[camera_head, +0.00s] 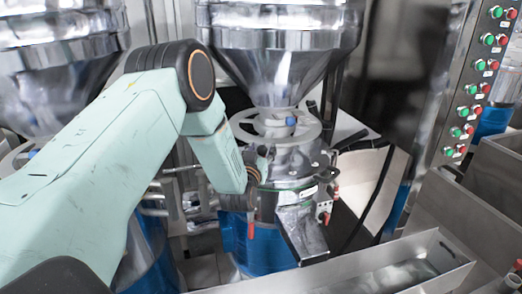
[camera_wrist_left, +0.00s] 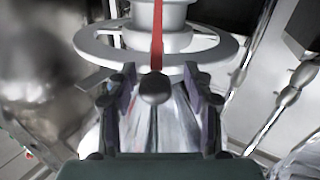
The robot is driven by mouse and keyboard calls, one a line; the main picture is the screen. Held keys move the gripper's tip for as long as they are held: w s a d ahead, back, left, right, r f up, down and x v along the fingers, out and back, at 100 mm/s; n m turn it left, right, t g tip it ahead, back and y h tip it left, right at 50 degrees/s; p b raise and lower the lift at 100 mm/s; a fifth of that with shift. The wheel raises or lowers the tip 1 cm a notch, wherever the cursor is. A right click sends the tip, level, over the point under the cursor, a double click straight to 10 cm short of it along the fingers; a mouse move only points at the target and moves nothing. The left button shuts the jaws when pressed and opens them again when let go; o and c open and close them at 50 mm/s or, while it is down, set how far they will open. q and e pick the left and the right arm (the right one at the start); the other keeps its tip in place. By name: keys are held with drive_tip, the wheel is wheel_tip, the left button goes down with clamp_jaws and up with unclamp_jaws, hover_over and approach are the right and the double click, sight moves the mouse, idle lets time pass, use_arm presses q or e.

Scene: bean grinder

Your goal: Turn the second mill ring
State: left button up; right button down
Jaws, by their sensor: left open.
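The ring (camera_head: 308,130) of the middle mill is a flat pale grey hoop around the neck under a shiny steel hopper (camera_head: 280,70). In the left wrist view the ring (camera_wrist_left: 86,43) spans the upper middle, around a pale column with a red stripe (camera_wrist_left: 157,30). My left gripper (camera_wrist_left: 160,80) is open, its two dark fingers apart just below the near rim. A dark rounded knob (camera_wrist_left: 154,88) shows between the fingers; I cannot tell whether they touch it. In the head view my left arm reaches the mill's left side, and the fingers are mostly hidden. My right gripper is not in view.
Another mill with a steel hopper (camera_head: 55,45) stands at the left, partly behind my arm. A panel of green and red buttons (camera_head: 475,88) rises at the right. A metal chute (camera_head: 302,233) and a steel trough (camera_head: 400,265) lie below the middle mill.

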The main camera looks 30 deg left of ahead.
use_arm(q)
drive_tip(key=shift+s+d+r, duration=0.1)
drive_tip(key=shift+d, duration=0.3)
drive_tip(key=c, duration=0.3)
drive_tip(key=shift+w+a, duration=0.15)
drive_tip(key=shift+w, duration=0.05)
drive_tip(key=c, duration=0.3)
drive_tip(key=shift+s+a, duration=0.1)
drive_tip(key=shift+a, duration=0.1)
drive_tip(key=shift+c, duration=1.4)
drive_tip(key=shift+d, duration=0.2)
clamp_jaws()
